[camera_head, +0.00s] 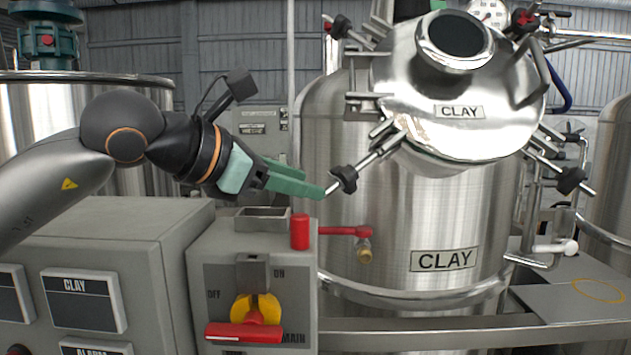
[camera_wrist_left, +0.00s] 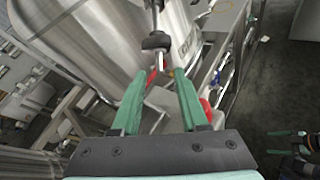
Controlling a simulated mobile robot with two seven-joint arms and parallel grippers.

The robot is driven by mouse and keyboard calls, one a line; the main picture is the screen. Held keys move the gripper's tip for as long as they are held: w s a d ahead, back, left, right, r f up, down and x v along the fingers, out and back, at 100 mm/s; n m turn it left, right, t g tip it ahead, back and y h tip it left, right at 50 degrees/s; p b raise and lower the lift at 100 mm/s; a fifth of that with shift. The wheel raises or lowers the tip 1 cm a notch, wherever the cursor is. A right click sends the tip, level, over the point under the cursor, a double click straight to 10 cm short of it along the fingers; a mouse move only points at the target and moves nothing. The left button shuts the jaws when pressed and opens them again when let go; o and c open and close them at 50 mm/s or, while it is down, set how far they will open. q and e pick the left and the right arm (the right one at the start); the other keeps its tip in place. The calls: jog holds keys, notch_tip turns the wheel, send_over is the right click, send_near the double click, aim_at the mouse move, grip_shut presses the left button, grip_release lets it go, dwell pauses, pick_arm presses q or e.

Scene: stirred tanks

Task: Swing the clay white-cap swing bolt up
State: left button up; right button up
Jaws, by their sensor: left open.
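The steel clay tank (camera_head: 402,225) has a raised, tilted lid (camera_head: 480,95) labelled CLAY. A swing bolt with a black knob (camera_head: 344,179) and pale end cap (camera_head: 331,189) slants down and out from the tank's front left rim. My left gripper (camera_head: 311,183), with green fingers, is open just left of this bolt's end. In the left wrist view, the knob (camera_wrist_left: 157,41) lies just beyond my left fingertips (camera_wrist_left: 160,76), its pale tip pointing between them; nothing is gripped. My right gripper (camera_wrist_left: 269,143) appears at the lower right of that view, its fingers apart and empty.
Another black-knobbed bolt (camera_head: 570,180) slants from the rim's right side. A grey switch box (camera_head: 252,275) with a yellow-red switch stands below my left gripper. A red-handled valve (camera_head: 345,231) sits under the bolt. A white-ended handle (camera_head: 556,248) is at right.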

pick_arm(q)
jog(key=shift+x, duration=1.8)
grip_shut()
